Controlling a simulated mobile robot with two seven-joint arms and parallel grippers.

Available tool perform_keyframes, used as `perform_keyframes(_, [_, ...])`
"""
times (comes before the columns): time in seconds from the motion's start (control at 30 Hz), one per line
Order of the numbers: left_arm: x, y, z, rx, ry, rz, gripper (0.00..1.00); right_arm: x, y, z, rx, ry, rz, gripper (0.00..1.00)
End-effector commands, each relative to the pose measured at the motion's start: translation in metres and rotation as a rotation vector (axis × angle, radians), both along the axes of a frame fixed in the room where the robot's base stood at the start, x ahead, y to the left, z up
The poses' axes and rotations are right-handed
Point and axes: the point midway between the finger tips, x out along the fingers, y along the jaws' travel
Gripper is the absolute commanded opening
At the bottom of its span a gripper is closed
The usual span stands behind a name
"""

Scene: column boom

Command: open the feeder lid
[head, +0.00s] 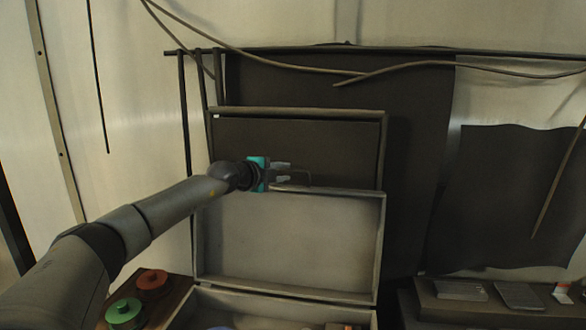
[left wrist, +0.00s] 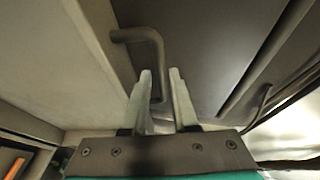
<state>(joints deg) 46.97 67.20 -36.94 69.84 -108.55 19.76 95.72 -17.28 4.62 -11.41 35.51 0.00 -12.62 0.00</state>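The feeder lid (head: 290,235) is a pale grey panel standing raised, about upright, above the open feeder box (head: 262,296) at the bottom of the head view. My left gripper (head: 290,172) is at the lid's top edge, beside a thin dark bent handle (head: 308,176). In the left wrist view, my left gripper (left wrist: 160,72) has its two fingers apart. The bent handle (left wrist: 154,45) runs down into the gap between them in the picture. I see no finger pressed on it, and its lower end is partly hidden. My right gripper is not in view.
A dark framed panel (head: 330,146) stands behind the lid's top edge. Loose cables (head: 410,66) hang across the wall above. Red (head: 151,281) and green (head: 124,311) round knobs sit at lower left. A shelf with grey flat pieces (head: 461,290) is at lower right.

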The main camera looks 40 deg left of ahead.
Motion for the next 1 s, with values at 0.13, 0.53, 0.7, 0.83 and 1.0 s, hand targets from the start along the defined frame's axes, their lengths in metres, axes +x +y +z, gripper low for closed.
perform_keyframes(0.13, [0.015,0.002,-0.004,-0.004,-0.001,0.002,0.27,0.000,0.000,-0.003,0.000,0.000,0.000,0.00])
perform_keyframes(0.53, [0.044,0.005,-0.011,-0.001,-0.003,0.003,0.27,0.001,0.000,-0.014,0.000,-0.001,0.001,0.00])
perform_keyframes(0.7, [0.050,0.005,-0.012,-0.001,-0.001,0.001,0.27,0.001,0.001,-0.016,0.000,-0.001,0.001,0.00])
perform_keyframes(0.83, [0.051,0.005,-0.012,0.000,0.000,-0.001,0.27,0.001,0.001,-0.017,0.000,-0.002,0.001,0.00])
perform_keyframes(1.0, [0.051,0.005,-0.012,0.001,0.000,-0.001,0.27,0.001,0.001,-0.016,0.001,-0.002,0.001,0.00])
